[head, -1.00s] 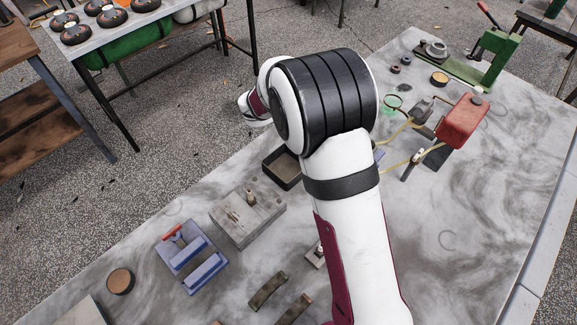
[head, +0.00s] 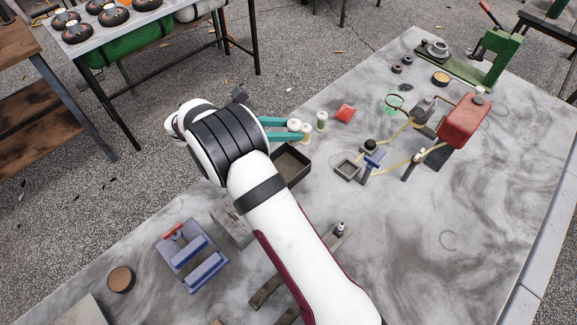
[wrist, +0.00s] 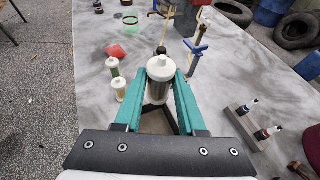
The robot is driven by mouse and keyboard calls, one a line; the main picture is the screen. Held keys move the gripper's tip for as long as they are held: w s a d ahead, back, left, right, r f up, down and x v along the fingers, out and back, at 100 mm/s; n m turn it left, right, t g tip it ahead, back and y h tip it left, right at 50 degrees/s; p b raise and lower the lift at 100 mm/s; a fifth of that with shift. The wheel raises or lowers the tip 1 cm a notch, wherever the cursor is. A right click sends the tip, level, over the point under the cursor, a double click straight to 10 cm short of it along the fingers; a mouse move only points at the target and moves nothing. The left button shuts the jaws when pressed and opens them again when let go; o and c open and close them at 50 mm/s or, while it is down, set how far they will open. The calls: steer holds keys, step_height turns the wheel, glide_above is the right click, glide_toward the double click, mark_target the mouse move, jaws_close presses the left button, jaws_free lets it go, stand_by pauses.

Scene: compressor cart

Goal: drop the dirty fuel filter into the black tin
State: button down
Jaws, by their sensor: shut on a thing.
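My gripper (head: 285,129), with teal fingers, is shut on a filter with a white cap (wrist: 160,68). The filter is upright and its body looks brownish in the wrist view, where my gripper (wrist: 158,92) holds it by its sides. The black tin (head: 301,177) is an open, square, dark tray on the table. In the wrist view part of the tin (wrist: 174,117) shows below and behind the held filter, between the fingers. The filter is above the table, and the fingers hide much of the tin there.
Two other white-capped filters stand close by, a greenish one (head: 321,121) and a yellowish one (head: 306,133). A red cloth (head: 345,113) lies beyond them.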

step_height(320, 180, down, 5)
steer(key=shift+r, duration=0.1)
steer(key=shift+c, duration=2.1)
jaws_free()
steer(key=v, duration=1.5)
steer(key=shift+s+a, duration=0.2)
steer(key=shift+a, duration=0.1)
steer(key=shift+r, duration=0.1)
